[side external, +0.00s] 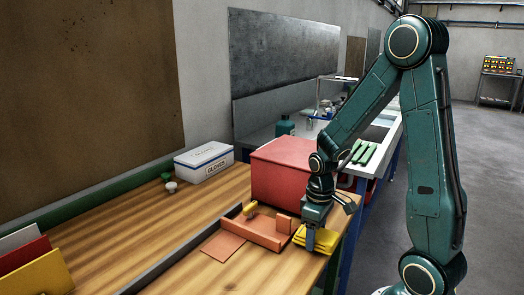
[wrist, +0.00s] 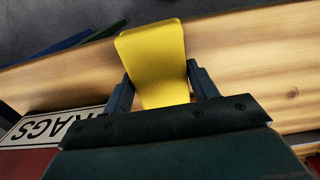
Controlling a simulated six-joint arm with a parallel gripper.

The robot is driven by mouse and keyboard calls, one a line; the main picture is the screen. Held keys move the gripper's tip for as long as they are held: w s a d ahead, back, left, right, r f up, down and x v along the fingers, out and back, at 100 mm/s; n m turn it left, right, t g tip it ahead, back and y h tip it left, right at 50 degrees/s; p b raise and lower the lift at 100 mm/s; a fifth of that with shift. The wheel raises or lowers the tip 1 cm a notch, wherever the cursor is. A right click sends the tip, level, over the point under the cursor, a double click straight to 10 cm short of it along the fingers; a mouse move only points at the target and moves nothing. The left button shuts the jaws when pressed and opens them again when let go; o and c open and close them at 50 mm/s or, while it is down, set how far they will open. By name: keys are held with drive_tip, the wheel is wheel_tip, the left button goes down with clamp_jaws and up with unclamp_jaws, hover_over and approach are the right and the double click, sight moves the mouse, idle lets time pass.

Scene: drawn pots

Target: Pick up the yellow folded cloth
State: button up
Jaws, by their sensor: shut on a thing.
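The yellow folded cloth (side external: 325,239) is at the right end of the wooden bench, near its edge. In the wrist view the cloth (wrist: 156,62) stands out between the two dark fingers. My gripper (side external: 310,246) points down at the cloth and is shut on it; in the wrist view my gripper (wrist: 160,90) has a finger on each side of the cloth. The side view does not clearly show whether the cloth is clear of the bench top.
A red box (side external: 283,172) stands just behind my gripper; a label reading RAGS (wrist: 50,126) shows in the wrist view. An orange tray (side external: 262,237) lies left of the cloth. A white glove box (side external: 204,162) stands farther back.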

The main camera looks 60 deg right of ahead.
wheel_tip(320, 180, up, 19)
drive_tip(key=shift+f, duration=0.15)
idle(0.5)
drive_tip(key=o, duration=0.4)
drive_tip(key=shift+c, duration=1.2)
drive_tip(key=w+a+f, duration=0.2)
drive_tip(key=a+f, duration=0.2)
drive_tip(key=a, duration=0.4)
drive_tip(key=w+a+f, duration=0.3)
drive_tip(key=a+f, duration=0.1)
drive_tip(key=a, duration=0.4)
drive_tip(key=w+a+f, duration=0.3)
drive_tip(key=a+f, duration=0.1)
drive_tip(key=a, duration=0.4)
